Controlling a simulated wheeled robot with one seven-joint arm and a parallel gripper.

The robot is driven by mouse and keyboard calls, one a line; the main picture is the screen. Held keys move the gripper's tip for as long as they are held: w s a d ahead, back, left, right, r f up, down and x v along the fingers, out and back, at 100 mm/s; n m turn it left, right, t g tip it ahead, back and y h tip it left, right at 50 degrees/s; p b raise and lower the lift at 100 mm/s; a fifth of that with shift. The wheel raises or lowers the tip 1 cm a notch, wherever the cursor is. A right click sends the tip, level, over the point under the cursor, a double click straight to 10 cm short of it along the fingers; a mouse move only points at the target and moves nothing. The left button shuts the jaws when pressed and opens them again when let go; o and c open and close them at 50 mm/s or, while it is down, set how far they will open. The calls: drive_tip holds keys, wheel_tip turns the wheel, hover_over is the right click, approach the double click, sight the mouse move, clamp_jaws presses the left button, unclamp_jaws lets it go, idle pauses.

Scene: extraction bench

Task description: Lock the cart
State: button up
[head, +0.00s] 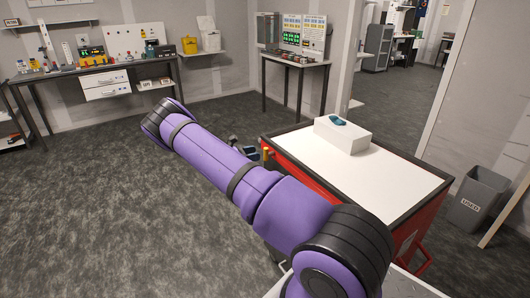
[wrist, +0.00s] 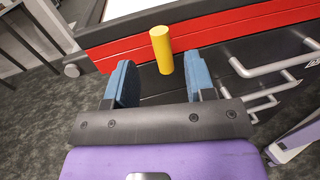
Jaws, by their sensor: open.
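The cart (head: 374,172) is red with a white top and a dark rim, at the right in the head view. Its red side (wrist: 225,28) fills the upper part of the wrist view. A yellow cylinder (wrist: 162,50) stands out from the cart's side near its corner; it also shows small in the head view (head: 266,154). I cannot tell whether this is the lock. My gripper (wrist: 160,82) is open and empty, with blue fingers apart. The yellow cylinder lies between and just beyond the fingertips, seemingly untouched. In the head view my purple arm hides part of the cart's near side.
Grey handles (wrist: 265,68) stick out of the cart's side, right of my gripper. A white box (head: 342,138) with a blue item sits on the cart top. A grey bin (head: 478,195) stands right of the cart. The floor at the left is clear.

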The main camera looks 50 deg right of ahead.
sight(266, 160)
drive_tip(key=shift+x, duration=3.05)
drive_tip(key=c, duration=0.9)
